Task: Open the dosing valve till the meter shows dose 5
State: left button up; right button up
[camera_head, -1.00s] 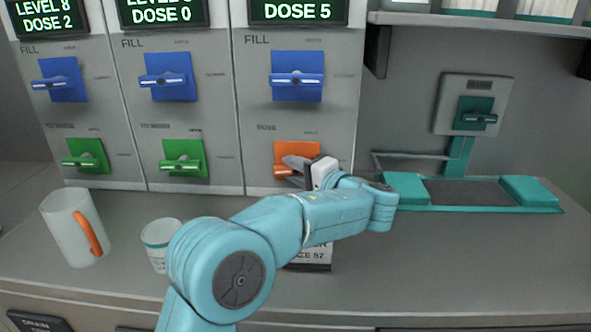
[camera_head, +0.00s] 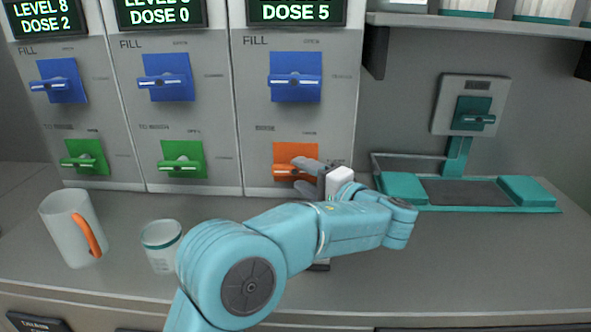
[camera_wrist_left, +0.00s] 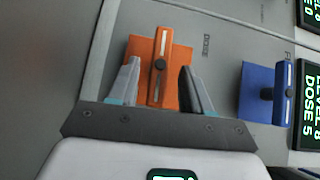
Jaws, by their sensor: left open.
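The orange dosing valve (camera_head: 285,151) is on the lower part of the right-hand panel. Its bar handle lies about level in the head view and shows upright in the wrist view (camera_wrist_left: 160,68). The meter (camera_head: 296,11) above that panel reads DOSE 5; it also shows sideways in the wrist view (camera_wrist_left: 309,105). My left gripper (camera_head: 300,175) is open just in front of the valve. In the wrist view its two fingers (camera_wrist_left: 159,72) appear on either side of the handle, with gaps and no grip on it. My right gripper is not in view.
Blue fill valves (camera_head: 297,64) sit above. Green valves (camera_head: 183,152) are on the panels to the left. A teal fixture (camera_head: 403,188) lies at right. The front right counter is clear.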

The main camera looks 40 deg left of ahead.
pick_arm(q)
jog(key=p+v, duration=0.1)
jog(key=v, duration=1.1)
jog(key=shift+d, duration=0.35)
